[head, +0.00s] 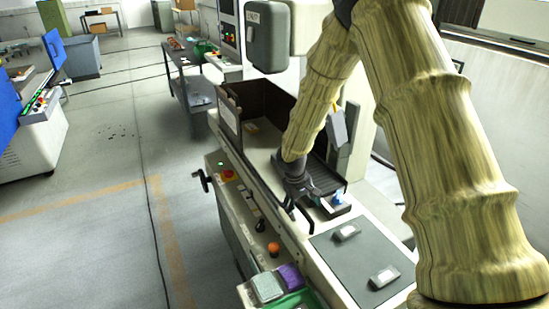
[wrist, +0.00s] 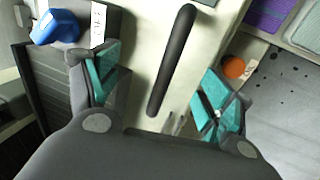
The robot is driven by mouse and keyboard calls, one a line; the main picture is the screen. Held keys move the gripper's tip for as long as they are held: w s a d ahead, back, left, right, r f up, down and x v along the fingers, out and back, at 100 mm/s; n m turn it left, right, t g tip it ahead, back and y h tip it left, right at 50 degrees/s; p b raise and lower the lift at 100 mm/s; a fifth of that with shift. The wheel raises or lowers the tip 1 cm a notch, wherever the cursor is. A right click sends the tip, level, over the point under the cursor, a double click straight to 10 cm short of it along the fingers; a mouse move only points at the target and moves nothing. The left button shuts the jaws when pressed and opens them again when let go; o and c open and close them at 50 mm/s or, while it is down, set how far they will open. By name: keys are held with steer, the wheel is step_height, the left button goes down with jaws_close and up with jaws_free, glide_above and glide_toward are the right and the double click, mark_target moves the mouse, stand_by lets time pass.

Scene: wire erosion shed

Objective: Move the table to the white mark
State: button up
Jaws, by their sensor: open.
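My gripper (head: 300,193) is over the cream machine bed, pointing down. In the wrist view its teal fingertips (wrist: 160,90) are wide apart. A black bar handle (wrist: 172,60) shows between them, and neither finger visibly touches it. A blue knob (wrist: 55,27) sits beside a white strip with dark marks (wrist: 97,22); the knob also shows in the head view (head: 337,200). I cannot tell whether this strip is the white mark. Which part is the movable table is also unclear; my arm hides some of the bed.
A grey plate (head: 352,272) with two small blocks lies at the bed's near end. An orange knob (head: 273,248) is on the front side, with purple and pale green pads (head: 267,287) nearby. The floor (head: 95,205) at left is clear.

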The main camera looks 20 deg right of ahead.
steer(key=shift+r+p, duration=1.65)
steer(key=shift+r, duration=1.2)
